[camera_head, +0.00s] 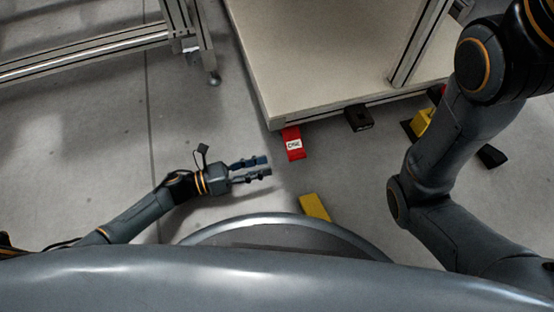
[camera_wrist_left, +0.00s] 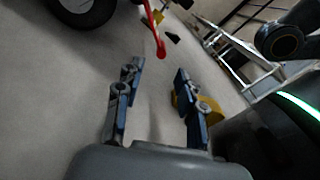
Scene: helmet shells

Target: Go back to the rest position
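My left gripper (camera_head: 266,168) reaches in from the left in the head view, over the grey floor. Its two fingers point right, with nothing between them. In the left wrist view, my left gripper (camera_wrist_left: 158,90) has its blue-grey fingers well apart and empty. My right arm (camera_head: 445,140) is folded at the right of the head view and runs out at the upper right edge. Its gripper is outside the picture. I see no helmet shell in either view.
A pale table (camera_head: 330,50) with a metal frame stands ahead. A red labelled part (camera_head: 293,143) and a black part (camera_head: 358,117) show at its near edge. A yellow part (camera_head: 315,206) lies near my base. Another metal frame (camera_head: 90,48) stands upper left; the left floor is clear.

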